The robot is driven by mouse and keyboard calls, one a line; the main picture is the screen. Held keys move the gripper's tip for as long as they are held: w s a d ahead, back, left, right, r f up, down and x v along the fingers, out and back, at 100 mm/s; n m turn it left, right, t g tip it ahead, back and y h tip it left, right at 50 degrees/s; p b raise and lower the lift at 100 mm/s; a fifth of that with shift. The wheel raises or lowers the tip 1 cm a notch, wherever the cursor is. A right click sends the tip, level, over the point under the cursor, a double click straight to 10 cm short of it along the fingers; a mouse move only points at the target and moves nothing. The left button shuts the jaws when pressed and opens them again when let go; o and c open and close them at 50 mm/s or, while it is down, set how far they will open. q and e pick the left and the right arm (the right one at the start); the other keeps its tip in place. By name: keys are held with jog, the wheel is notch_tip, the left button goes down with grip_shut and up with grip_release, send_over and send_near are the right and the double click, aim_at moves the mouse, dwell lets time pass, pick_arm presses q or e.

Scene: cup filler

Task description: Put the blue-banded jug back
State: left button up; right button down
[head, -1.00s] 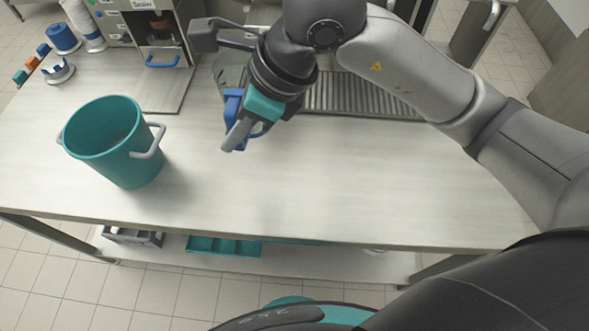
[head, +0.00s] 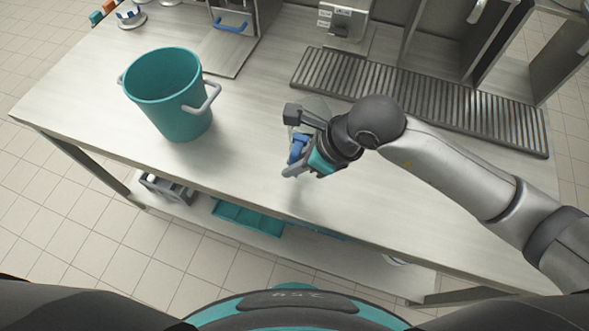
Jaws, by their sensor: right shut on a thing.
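The blue-banded jug (head: 313,104) is clear, with a blue handle (head: 297,148). It is mostly hidden behind my right gripper, so its band and base do not show clearly. My right gripper (head: 298,146) is shut on the jug at the blue handle, over the middle of the steel counter (head: 250,155). I cannot tell whether the jug touches the counter. My left gripper is not in view.
A teal bucket (head: 172,118) with grey handles stands left of the jug. A slatted drain grate (head: 430,104) runs along the back right. A dispenser (head: 342,22) stands behind. The counter between bucket and gripper is clear.

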jog(key=shift+f, duration=1.6)
jog(key=shift+f+b, duration=0.2)
jog(key=shift+b, duration=0.2)
jog(key=c, duration=0.8)
grip_release()
jog(key=shift+c, duration=0.2)
jog(key=shift+r, duration=0.15)
jog(key=shift+d+r+p, duration=0.15)
jog(key=shift+r+p, duration=0.15)
jog(key=v, duration=1.1)
jog(key=shift+d+r+p, duration=0.15)
jog(key=shift+r+p, duration=0.1)
jog(key=shift+p, duration=0.2)
